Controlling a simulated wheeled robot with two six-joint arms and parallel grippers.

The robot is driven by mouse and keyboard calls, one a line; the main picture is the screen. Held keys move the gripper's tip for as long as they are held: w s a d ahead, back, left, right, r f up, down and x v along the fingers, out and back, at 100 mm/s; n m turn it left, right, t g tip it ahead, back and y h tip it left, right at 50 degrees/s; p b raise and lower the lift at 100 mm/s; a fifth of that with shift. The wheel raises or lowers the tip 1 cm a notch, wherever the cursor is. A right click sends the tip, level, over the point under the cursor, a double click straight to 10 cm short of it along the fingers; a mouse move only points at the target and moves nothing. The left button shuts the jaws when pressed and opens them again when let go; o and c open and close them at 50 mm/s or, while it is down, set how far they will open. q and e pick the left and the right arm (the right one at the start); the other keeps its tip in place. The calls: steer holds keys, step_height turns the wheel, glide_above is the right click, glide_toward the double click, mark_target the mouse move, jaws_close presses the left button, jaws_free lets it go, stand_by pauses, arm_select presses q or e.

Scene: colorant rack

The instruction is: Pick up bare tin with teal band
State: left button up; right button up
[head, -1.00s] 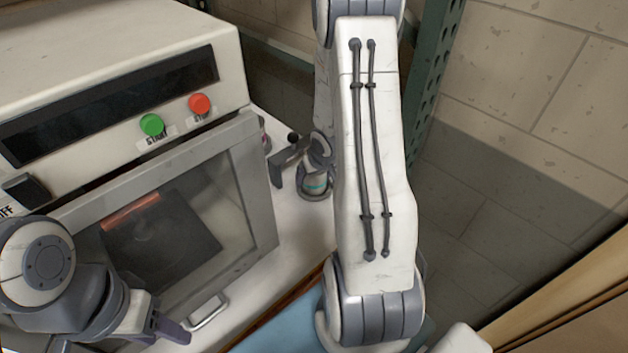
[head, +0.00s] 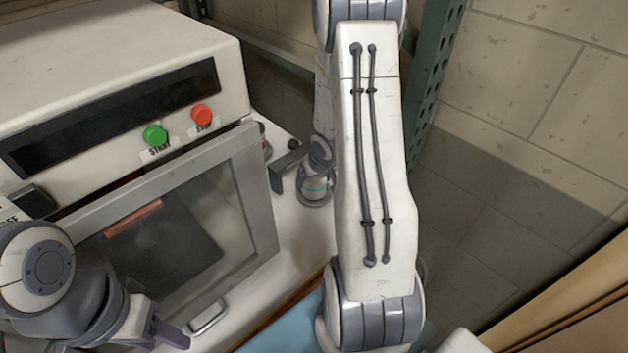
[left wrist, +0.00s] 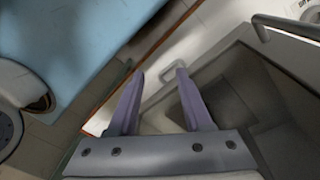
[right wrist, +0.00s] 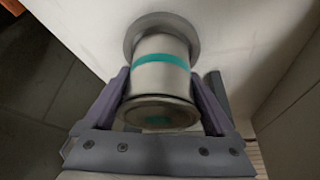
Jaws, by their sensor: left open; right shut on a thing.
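The bare tin with a teal band (right wrist: 160,72) stands between the fingers of my right gripper (right wrist: 165,92), which is shut on its sides. In the right wrist view the tin's far end is at a round grey base on the white surface. In the head view the tin (head: 314,188) shows small beside the machine, partly hidden by my right arm. My left gripper (left wrist: 160,98) is open and empty, in front of the machine's door. In the head view the left gripper (head: 172,335) shows only in part at the lower left.
A white machine with a green button (head: 155,135), a red button (head: 202,114) and a glass door (head: 170,235) fills the left side. A dark bracket (head: 279,172) stands next to the tin. A blue mat (head: 285,325) lies in front. A green rack post (head: 432,90) rises behind my right arm.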

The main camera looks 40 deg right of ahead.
step_height(320, 180, up, 3)
steer(key=shift+s+d+r+p, duration=0.1)
steer(key=shift+r+p, duration=0.05)
steer(key=shift+p, duration=0.95)
steer(key=s+d+r+p, duration=0.5)
steer(key=s+r+p, duration=0.1)
steer(key=s, duration=0.3)
steer(key=shift+d, duration=0.35)
